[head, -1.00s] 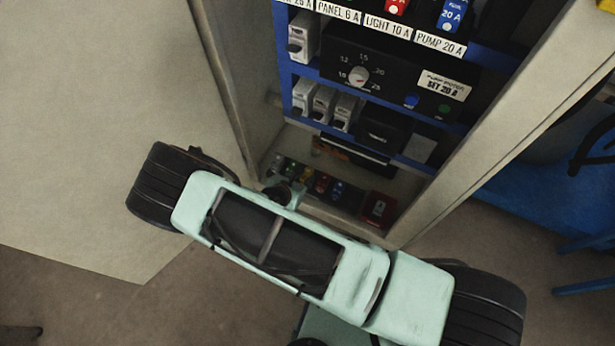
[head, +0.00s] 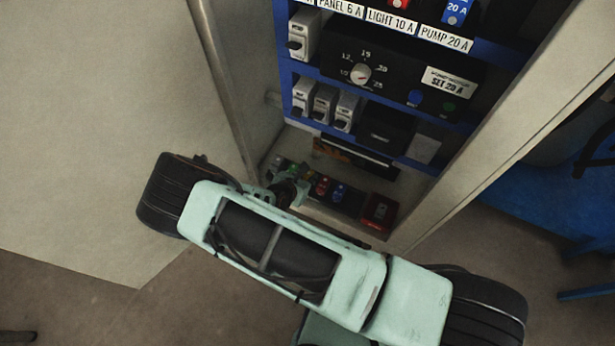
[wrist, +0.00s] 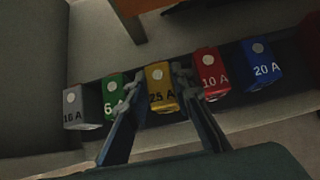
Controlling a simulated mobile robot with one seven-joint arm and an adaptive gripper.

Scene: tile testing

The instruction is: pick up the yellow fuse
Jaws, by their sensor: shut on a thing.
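The yellow fuse (wrist: 160,84), marked 25 A, stands in a row of fuses in a dark tray (wrist: 92,79) on the cabinet floor. In the wrist view my gripper (wrist: 157,80) has one finger on each side of the yellow fuse and is shut on it. The fuse still sits in line with the others.
In the wrist view the green fuse (wrist: 114,96) is close on the left and the red fuse (wrist: 209,75) close on the right. A grey fuse (wrist: 75,108) and a blue fuse (wrist: 262,66) flank them. A red box (head: 379,210) stands to the right. Cabinet walls enclose the space.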

